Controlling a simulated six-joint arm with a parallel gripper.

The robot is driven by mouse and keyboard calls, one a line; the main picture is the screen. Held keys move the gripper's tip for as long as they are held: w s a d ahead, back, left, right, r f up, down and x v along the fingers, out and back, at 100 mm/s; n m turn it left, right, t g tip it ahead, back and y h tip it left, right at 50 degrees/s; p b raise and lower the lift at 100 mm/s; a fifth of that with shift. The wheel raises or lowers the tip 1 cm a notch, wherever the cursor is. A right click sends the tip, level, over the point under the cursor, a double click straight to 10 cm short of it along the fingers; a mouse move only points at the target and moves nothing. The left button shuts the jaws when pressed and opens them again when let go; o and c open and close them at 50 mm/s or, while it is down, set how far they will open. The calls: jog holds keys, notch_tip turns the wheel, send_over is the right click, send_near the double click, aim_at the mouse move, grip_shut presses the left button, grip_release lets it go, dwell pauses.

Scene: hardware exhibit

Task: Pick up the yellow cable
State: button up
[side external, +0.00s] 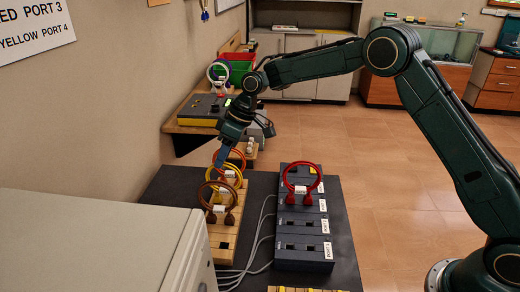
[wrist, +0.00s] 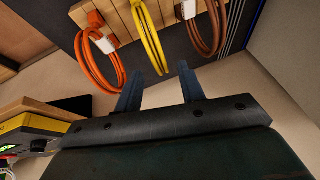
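The yellow cable (side external: 240,174) is a loop standing in the wooden rack (side external: 226,243), between an orange cable (side external: 241,156) and a brown cable (side external: 203,193). In the wrist view the yellow cable (wrist: 147,38) hangs into the gap between my two blue fingertips. My gripper (wrist: 160,68) is open, with one finger on each side of the loop's end; I see no clear contact. In the side view my gripper (side external: 222,158) is just above the cables, and its fingers partly cover the yellow loop.
A dark port box (side external: 305,250) with a red cable (side external: 318,181) stands to the right of the rack. In the wrist view, the orange (wrist: 96,72) and brown (wrist: 211,38) cables flank the fingers. A pale cabinet (side external: 90,240) stands at the front left.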

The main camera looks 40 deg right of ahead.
jog(key=shift+f, duration=0.2)
jog(key=shift+s+x, duration=0.15)
jog(key=shift+x, duration=1.05)
jog(key=shift+s+x, duration=0.1)
jog(key=shift+x, duration=1.15)
jog(key=shift+c, duration=0.2)
grip_shut()
